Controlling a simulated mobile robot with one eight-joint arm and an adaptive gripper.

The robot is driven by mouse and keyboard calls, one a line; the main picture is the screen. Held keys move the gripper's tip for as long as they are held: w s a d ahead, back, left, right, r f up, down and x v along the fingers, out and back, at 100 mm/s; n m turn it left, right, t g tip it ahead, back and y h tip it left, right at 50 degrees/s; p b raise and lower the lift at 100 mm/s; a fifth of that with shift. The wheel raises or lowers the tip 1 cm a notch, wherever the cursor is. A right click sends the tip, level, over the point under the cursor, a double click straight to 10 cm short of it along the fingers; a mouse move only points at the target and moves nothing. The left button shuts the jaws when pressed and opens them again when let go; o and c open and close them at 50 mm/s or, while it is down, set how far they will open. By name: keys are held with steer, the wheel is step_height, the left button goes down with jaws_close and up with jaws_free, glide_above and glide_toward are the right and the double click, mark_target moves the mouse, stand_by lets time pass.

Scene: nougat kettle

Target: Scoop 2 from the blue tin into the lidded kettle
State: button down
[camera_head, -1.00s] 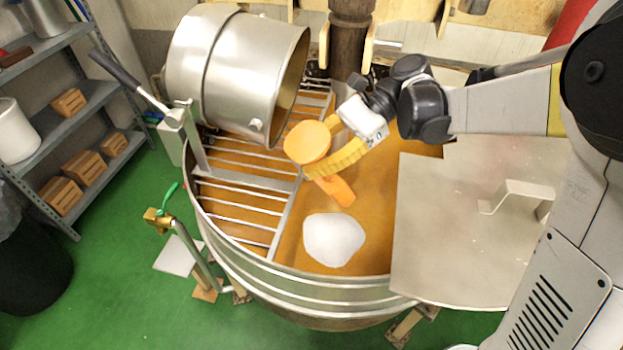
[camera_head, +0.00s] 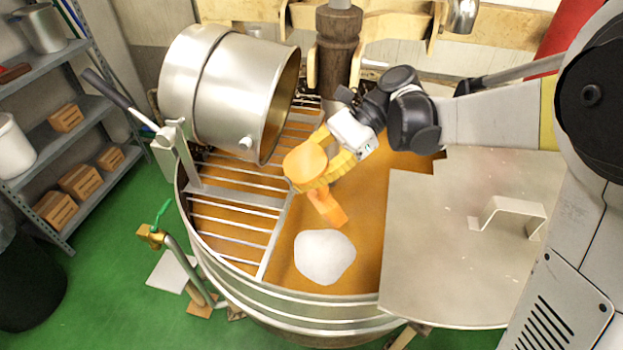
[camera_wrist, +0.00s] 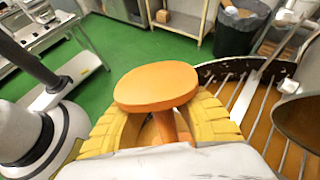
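The kettle (camera_head: 330,302) is a wide round metal vessel with orange-brown contents. A flat metal lid (camera_head: 430,260) with a raised handle covers its right part. A white patch (camera_head: 324,257) lies on the contents near the front. My gripper (camera_head: 322,178), with yellow fingers, is shut on an orange scoop (camera_head: 306,162) above the open middle of the kettle. The scoop's lower end (camera_head: 328,207) points down. In the wrist view the scoop's round orange top (camera_wrist: 158,85) and stem show between the yellow fingers (camera_wrist: 160,130). I see no blue tin.
A large tilted metal pot (camera_head: 215,90) and a bar grate (camera_head: 235,215) sit over the kettle's left side. A brass valve (camera_head: 152,236) sticks out at the left. Shelves (camera_head: 90,110) with wooden boxes stand farther left.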

mark_target(292, 170)
step_height(292, 170, up, 2)
steer(key=t+h+p, duration=0.1)
steer(key=p, duration=0.1)
steer(key=t+h+p, duration=0.1)
steer(key=h+p, duration=0.1)
steer(key=p, duration=0.1)
steer(key=shift+s+a+r, duration=0.1)
steer(key=shift+r, duration=0.15)
steer(key=r+t+h+p, duration=0.1)
steer(key=t+h+p, duration=0.1)
steer(key=h+p, duration=0.1)
steer(key=shift+r+p, duration=0.2)
steer(key=shift+p, duration=0.6)
steer(key=t+h+p, duration=0.1)
steer(key=h, duration=0.2)
steer(key=shift+s+a+r+t+p, duration=0.1)
steer(key=shift+r+t+p, duration=0.25)
steer(key=shift+t+p, duration=0.05)
steer(key=shift+r+t+h, duration=0.1)
steer(key=shift+t+h, duration=0.3)
steer(key=shift+h, duration=0.4)
steer(key=shift+w+d, duration=0.2)
